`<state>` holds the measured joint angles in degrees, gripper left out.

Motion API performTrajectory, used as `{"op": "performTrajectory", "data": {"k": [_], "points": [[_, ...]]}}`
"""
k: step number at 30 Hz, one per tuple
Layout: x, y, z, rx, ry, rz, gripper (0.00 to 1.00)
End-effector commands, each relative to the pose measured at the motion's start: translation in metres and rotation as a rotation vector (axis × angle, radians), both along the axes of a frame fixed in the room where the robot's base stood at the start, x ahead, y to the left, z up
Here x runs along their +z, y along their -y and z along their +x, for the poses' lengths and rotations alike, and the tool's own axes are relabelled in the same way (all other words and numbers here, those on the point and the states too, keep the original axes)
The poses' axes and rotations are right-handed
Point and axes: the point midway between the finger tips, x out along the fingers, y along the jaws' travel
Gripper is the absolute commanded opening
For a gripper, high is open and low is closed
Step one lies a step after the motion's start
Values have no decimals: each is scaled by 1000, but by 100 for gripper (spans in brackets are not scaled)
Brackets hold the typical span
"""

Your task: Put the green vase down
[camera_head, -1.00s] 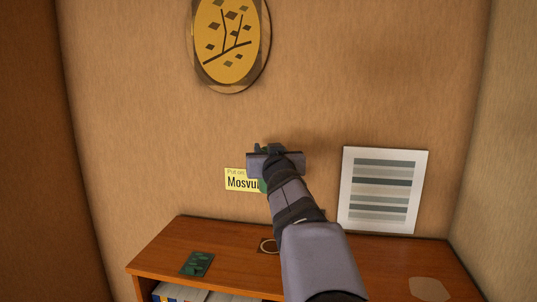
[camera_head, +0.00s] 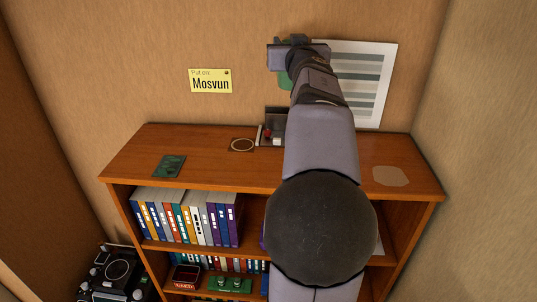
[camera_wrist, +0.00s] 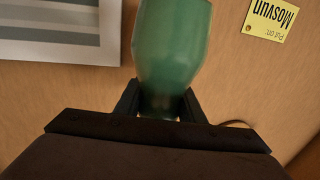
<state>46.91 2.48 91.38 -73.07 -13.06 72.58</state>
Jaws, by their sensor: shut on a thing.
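The green vase (camera_wrist: 172,45) fills the middle of the wrist view, between the two dark fingers of my gripper (camera_wrist: 160,105). My gripper is shut on its narrow end. In the head view my gripper (camera_head: 297,43) is up in front of the wall, above the back of the wooden shelf top (camera_head: 330,178). Only a strip of the green vase (camera_head: 284,79) shows there, beside my arm; the rest is hidden. The vase appears clear of the shelf top.
On the shelf top lie a dark green patterned mat (camera_head: 169,166), a small square with a pale ring (camera_head: 242,145) and a beige patch (camera_head: 391,176). A dark item with a red part (camera_head: 272,130) stands at the back. A striped picture (camera_head: 365,80) and a "Mosvun" sign (camera_head: 210,80) are behind.

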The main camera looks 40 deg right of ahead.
Motion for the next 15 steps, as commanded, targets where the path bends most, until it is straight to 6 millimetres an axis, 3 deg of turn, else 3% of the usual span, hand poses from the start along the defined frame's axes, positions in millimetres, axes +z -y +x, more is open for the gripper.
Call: {"op": "performTrajectory", "data": {"k": [1, 6, 15], "points": [[-4, 20, -24, -32, 2, -1, 0], [-17, 63, -93, -91, 2, 1, 0], [-51, 101, -201, -159, 1, 1, 0]]}}
